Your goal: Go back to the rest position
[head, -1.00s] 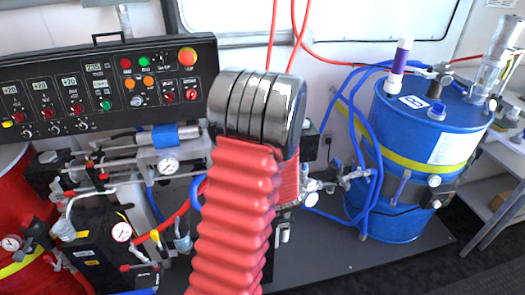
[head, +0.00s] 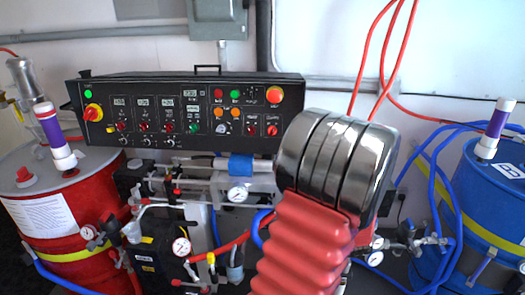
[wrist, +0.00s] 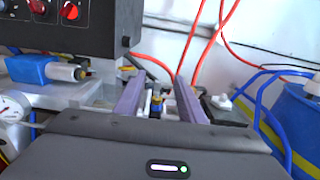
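My gripper (wrist: 158,98) shows in the wrist view with its two purple-grey fingers apart. Nothing is held between them; part of the proportioner's fittings shows in the gap beyond. In the head view my arm, with a red ribbed sleeve and a dark glossy joint, stands in front of the machine, and the gripper is hidden behind it. The black control panel (head: 190,112) of the foam proportioner is left of my arm, and its lower edge shows at upper left in the wrist view (wrist: 60,28).
A red drum (head: 45,205) stands at left and a blue drum (head: 497,205) at right. Blue hoses (head: 440,190) and red hoses (head: 375,55) hang near my arm. Gauges (head: 238,194) and pipework sit below the panel.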

